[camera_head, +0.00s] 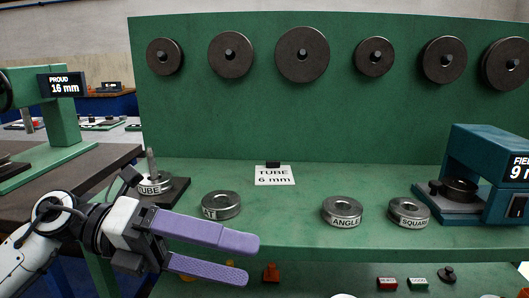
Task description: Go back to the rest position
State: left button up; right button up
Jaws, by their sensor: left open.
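My left gripper (246,260) comes in from the lower left, in front of the green bench's front edge. Its two purple fingers are apart and nothing is between them. Just beyond it on the bench lies a steel roller ring (221,205), its label partly legible. Left of that, a ring marked TUBE (154,184) sits around an upright pin on a dark base. My right gripper does not show.
The green bench (285,222) also carries an ANGLE ring (342,211), a SQUARE ring (408,212), a TUBE 6 mm card (274,176) and a blue device (484,172) at right. Dark discs hang on the green back panel (250,115). Small items lie on a lower shelf.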

pick_arm(q)
jog(key=w+a+f+n+t+y+p, duration=0.1)
jog(key=w+a+f+n+t+y, duration=0.2)
jog(key=n+t, duration=0.5)
jog(key=w+a+f+n+t+p, duration=0.15)
jog(key=f+n+t, duration=0.4)
jog(key=n, duration=0.65)
jog(key=w+a+f+n+t+y, duration=0.1)
jog(key=w+f+n+t+y, duration=0.1)
jog(key=w+f+n+t, duration=0.5)
jog(key=s+a+f+n+g+y+p, duration=0.1)
jog(key=s+a+f+n+g+y, duration=0.15)
jog(key=s+f+n, duration=0.35)
jog(key=s+a+f+n+g+y, duration=0.25)
jog(key=s+f+n+y, duration=0.2)
jog(key=f, duration=0.35)
jog(key=s+f+n+g+y, duration=0.1)
jog(key=s+f+g, duration=0.4)
jog(key=s+f, duration=0.6)
jog(key=shift+s+a+f+n+p, duration=0.15)
jog(key=shift+s+f+n+p, duration=0.25)
jog(key=shift+s+n, duration=0.6)
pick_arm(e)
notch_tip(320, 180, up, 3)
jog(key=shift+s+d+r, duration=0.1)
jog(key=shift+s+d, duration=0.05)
